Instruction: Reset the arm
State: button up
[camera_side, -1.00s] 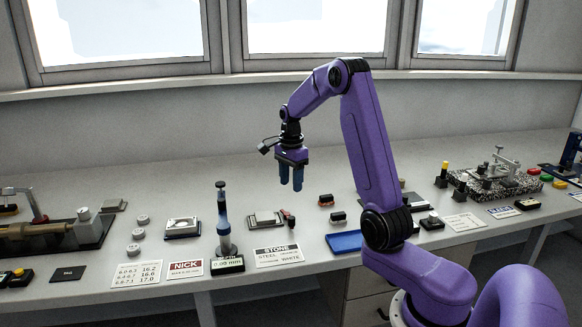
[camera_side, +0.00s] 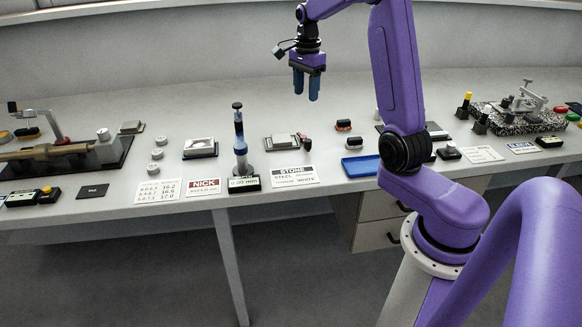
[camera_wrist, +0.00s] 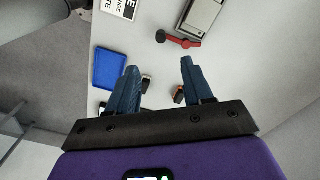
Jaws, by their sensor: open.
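My gripper (camera_side: 306,84) hangs above the bench with its two blue fingers pointing down. It is open and empty. In the wrist view the fingers (camera_wrist: 158,92) stand apart, with bare bench top between them. Small dark and orange blocks show close to the fingertips there, one (camera_wrist: 179,94) by the right finger and one (camera_wrist: 147,82) by the left; they lie on the bench below. My arm is bent, with its upper part out of the top of the side view.
On the bench (camera_side: 225,110) below stand a blue tray (camera_side: 361,166), a blue-black upright gauge (camera_side: 240,140) and a flat grey block unit (camera_side: 281,142). A speckled plate with a clamp (camera_side: 515,116) is at the right, a shaft fixture (camera_side: 60,155) at the left. The air around my gripper is clear.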

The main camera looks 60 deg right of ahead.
jog(key=s+a+n, duration=0.3)
jog(key=a+n, duration=0.5)
jog(key=a, duration=0.3)
jog(key=s+a+n, duration=0.4)
jog(key=a+n, duration=0.3)
jog(key=a, duration=0.3)
jog(key=s+a+f+n, duration=0.1)
jog(key=s+a+n, duration=0.2)
jog(key=s+n, duration=0.6)
jog(key=s+a+f+n, duration=0.1)
jog(key=s+a+n, duration=0.2)
jog(key=s+n, duration=0.6)
jog(key=s, duration=0.4)
jog(key=shift+s, duration=0.4)
jog(key=shift+r, duration=0.1)
